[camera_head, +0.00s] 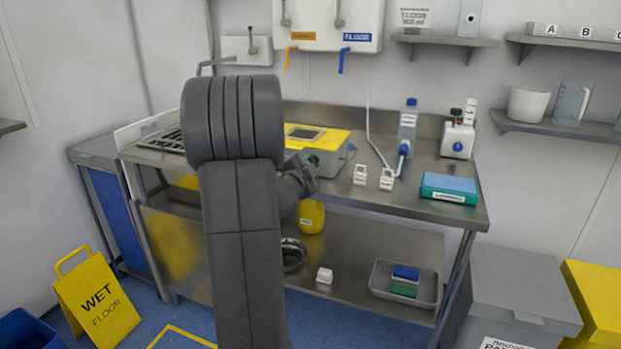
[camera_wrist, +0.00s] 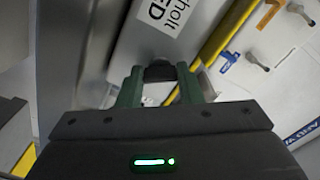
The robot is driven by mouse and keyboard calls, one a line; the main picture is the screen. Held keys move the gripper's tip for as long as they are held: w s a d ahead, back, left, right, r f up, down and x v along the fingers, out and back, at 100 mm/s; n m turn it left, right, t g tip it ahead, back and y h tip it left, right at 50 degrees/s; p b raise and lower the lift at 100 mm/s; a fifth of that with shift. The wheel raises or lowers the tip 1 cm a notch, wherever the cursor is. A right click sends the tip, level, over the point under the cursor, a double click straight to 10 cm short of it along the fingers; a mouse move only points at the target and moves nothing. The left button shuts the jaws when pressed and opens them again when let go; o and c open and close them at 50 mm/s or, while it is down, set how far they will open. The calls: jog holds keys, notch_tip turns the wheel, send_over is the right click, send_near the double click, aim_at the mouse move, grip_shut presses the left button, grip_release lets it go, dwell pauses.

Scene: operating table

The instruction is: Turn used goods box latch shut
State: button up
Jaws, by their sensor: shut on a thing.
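The used goods box is a grey box with a yellow lid (camera_head: 325,138) on the steel table, partly hidden behind my arm in the head view. In the wrist view its grey face (camera_wrist: 125,45) carries a white label (camera_wrist: 172,15), only partly readable. My gripper (camera_wrist: 160,74) is at this face, with its two green fingers shut on a small dark latch (camera_wrist: 160,69). The latch is mostly hidden between the fingers, so I cannot tell how far it is turned. In the head view my gripper (camera_head: 310,160) is at the box's front side.
Small white blocks (camera_head: 360,175), a blue-capped bottle (camera_head: 408,128) and a teal-and-blue box (camera_head: 448,188) stand to the right on the table (camera_head: 420,207). A yellow container (camera_head: 311,216) is below the box. A wet floor sign (camera_head: 97,300) stands front left.

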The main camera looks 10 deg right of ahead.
jog(key=m+b, duration=0.2)
jog(key=shift+f+m+b, duration=0.2)
jog(key=shift+m+b, duration=0.1)
jog(key=shift+m, duration=0.1)
jog(key=shift+r+m+b, duration=0.15)
jog(key=shift+m+b, duration=1.3)
jog(key=shift+m, duration=0.35)
jog(key=o, duration=1)
jog(key=shift+s, duration=0.1)
jog(key=p+v, duration=0.1)
jog(key=v, duration=1.2)
jog(key=shift+s+a, duration=0.2)
jog(key=shift+a, duration=0.05)
jog(key=shift+w, duration=0.1)
